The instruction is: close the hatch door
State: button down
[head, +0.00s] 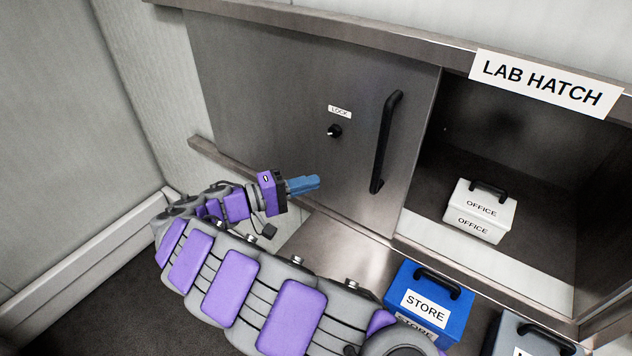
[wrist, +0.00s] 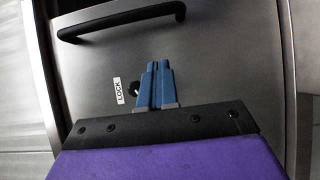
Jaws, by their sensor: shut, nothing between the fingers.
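The hatch door (head: 270,90) is a grey metal sliding panel on the left of the hatch front. It carries a black vertical handle (head: 386,142) near its right edge and a small black lock knob (head: 334,131) under a "LOCK" label. The hatch opening (head: 510,130) to its right is uncovered. My gripper (head: 318,182) has blue fingers, shut and empty, in front of the door, left of the handle and below the knob. In the wrist view the shut fingers (wrist: 156,68) point at the door, and the handle (wrist: 120,20) is apart from them.
A white "OFFICE" box (head: 480,212) stands inside the opening. A blue "STORE" box (head: 430,302) and a grey box (head: 530,335) stand in front, below the hatch. A "LAB HATCH" sign (head: 545,82) hangs above the opening. Metal rails run above and below the door.

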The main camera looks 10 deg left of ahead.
jog(key=w+d+b, duration=0.2)
jog(key=w+d, duration=0.1)
jog(key=d, duration=0.7)
jog(key=shift+w+d+b, duration=0.3)
jog(key=shift+w+b, duration=0.05)
jog(key=shift+f, duration=0.1)
